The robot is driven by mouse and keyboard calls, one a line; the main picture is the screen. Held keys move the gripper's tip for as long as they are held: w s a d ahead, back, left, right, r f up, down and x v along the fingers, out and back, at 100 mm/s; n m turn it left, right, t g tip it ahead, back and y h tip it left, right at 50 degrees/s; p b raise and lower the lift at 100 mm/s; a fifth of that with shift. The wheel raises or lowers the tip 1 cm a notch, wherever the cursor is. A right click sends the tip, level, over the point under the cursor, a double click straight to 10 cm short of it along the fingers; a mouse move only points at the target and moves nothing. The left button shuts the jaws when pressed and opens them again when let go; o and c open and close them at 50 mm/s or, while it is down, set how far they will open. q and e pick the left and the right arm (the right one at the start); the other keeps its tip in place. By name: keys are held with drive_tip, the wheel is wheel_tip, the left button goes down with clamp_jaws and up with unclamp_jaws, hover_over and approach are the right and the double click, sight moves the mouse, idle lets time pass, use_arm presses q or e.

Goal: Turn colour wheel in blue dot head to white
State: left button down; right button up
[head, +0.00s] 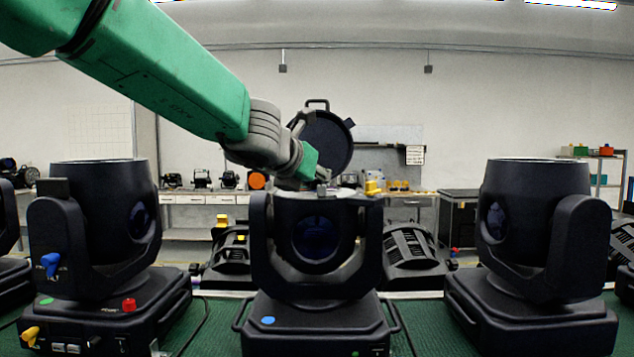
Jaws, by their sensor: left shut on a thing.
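The blue dot head (318,312) is a black moving head at the middle front, with a blue dot (268,321) on its base. Its lens (317,238) faces me and looks dark blue. Its round lid (326,142) stands open above and behind its top. My left gripper (325,189) reaches down from the upper left to the open top of this head. It is shut on the colour wheel there, which is mostly hidden by the housing and the fingers, so its colour position cannot be read. My right gripper is not in view.
A moving head with a green dot (46,300) stands at the left, with blue, red and yellow knobs. Another black head (533,225) stands at the right. Black fixtures (412,252) sit behind the middle head. A bench (200,199) runs along the back wall.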

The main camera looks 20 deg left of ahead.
use_arm(q)
drive_tip(key=shift+r, duration=0.1)
idle(0.3)
drive_tip(key=c, duration=1.4)
unclamp_jaws()
drive_tip(key=shift+o, duration=0.2)
drive_tip(key=shift+s, duration=0.15)
drive_tip(key=v, duration=0.7)
drive_tip(key=shift+s+r, duration=0.1)
drive_tip(key=shift+s, duration=0.35)
drive_tip(key=shift+s+a+r, duration=0.2)
drive_tip(key=shift+s+a, duration=0.05)
drive_tip(key=shift+s, duration=0.3)
drive_tip(key=v, duration=0.2)
drive_tip(key=shift+s+r, duration=0.15)
drive_tip(key=shift+s, duration=0.15)
